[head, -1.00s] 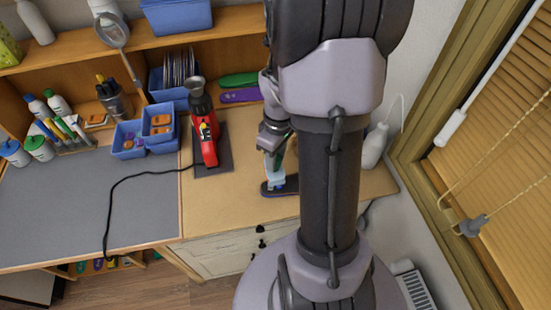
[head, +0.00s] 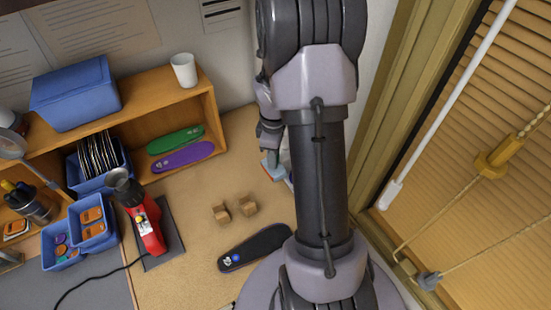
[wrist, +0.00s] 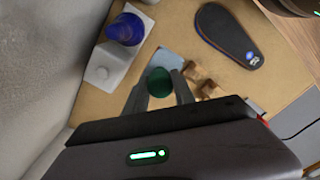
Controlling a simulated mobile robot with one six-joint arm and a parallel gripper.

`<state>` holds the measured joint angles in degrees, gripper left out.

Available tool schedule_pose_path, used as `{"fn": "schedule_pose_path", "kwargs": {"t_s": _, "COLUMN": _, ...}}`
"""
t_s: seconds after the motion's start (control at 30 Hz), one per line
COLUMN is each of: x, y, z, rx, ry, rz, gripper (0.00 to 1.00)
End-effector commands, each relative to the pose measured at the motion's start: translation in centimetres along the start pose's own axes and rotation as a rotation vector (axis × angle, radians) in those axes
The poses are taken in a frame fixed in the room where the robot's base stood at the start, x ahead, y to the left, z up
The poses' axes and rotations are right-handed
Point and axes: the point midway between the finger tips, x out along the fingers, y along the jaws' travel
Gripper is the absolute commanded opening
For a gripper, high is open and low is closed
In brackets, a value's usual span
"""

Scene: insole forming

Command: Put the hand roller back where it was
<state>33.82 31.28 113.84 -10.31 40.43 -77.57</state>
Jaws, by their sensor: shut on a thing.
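My gripper (wrist: 160,90) is shut on the hand roller. The roller's round green end (wrist: 160,81) shows between the fingertips in the wrist view, with a light-blue part (wrist: 168,59) beyond it. In the head view my gripper (head: 270,150) is partly behind my arm, and the roller's light-blue part (head: 273,168) shows below it. I cannot tell how high it is above the table. Two small wooden blocks (head: 221,214) (head: 247,206) stand close together on the table. They also show right of the roller in the wrist view (wrist: 195,73) (wrist: 210,90).
A dark insole (head: 254,248) lies near the front of the table (head: 190,205). A white object with a blue round top (wrist: 125,29) stands near the roller. A red heat tool (head: 147,222), blue bins (head: 93,222) and a shelf (head: 208,85) are to the left and back.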

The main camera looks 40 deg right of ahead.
Motion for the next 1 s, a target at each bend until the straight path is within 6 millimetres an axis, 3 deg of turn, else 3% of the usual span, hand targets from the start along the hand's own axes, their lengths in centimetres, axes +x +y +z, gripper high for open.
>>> {"fn": "schedule_pose_path", "kwargs": {"t_s": 0.27, "x": 1.6, "y": 0.1, "z": 0.0, "rx": -0.006, "ry": -0.001, "rz": 0.0, "gripper": 0.0}}
{"fn": "schedule_pose_path", "kwargs": {"t_s": 1.0, "x": 11.6, "y": 0.0, "z": 0.0, "rx": -0.005, "ry": -0.001, "rz": -0.001, "gripper": 0.0}}
